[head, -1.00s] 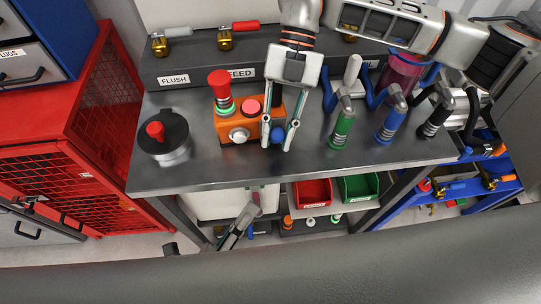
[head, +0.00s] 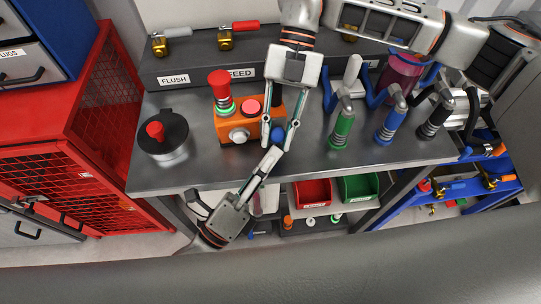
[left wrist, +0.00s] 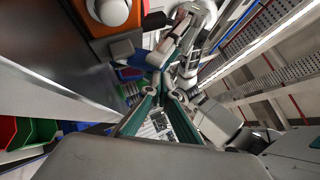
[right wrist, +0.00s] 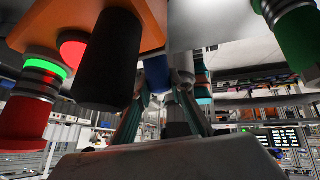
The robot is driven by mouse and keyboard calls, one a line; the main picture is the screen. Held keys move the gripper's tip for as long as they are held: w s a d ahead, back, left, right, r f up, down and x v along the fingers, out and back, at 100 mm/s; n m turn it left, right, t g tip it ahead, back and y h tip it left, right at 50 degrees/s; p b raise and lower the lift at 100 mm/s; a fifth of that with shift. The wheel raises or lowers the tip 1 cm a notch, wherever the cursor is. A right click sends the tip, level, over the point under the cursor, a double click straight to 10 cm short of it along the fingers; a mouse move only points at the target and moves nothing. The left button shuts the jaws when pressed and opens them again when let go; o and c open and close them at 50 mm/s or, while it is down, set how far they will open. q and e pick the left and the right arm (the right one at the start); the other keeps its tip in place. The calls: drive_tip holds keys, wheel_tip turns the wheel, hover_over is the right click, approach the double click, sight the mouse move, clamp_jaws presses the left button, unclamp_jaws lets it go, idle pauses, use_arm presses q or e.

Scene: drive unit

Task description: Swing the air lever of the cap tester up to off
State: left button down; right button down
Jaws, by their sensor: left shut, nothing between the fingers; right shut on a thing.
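The orange box (head: 230,130) stands on the grey bench and carries a red mushroom button (head: 218,84) over a lit green ring, a red button (head: 250,107) and a white knob (head: 238,134). A black cylinder (right wrist: 108,60) juts from the box in the right wrist view. My right gripper (head: 279,147) points down at the box's right side, its fingers on a small blue-ended part (head: 277,134). My left gripper (head: 274,152) is shut and empty just in front of it, by the bench's front edge. I cannot make out the air lever; the fingers cover this spot.
A dark round pot with a red knob (head: 155,130) stands at the left of the bench. Green (head: 343,130), blue (head: 390,125) and black (head: 436,120) handled tools stand at the right. FLUSH and FEED valves line the back. Red (head: 312,192) and green (head: 358,187) bins sit below.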

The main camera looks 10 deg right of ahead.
use_arm(q)
drive_tip(key=shift+w+r, duration=0.5)
drive_tip(key=shift+r, duration=0.05)
use_arm(e)
drive_tip(key=shift+s, duration=0.1)
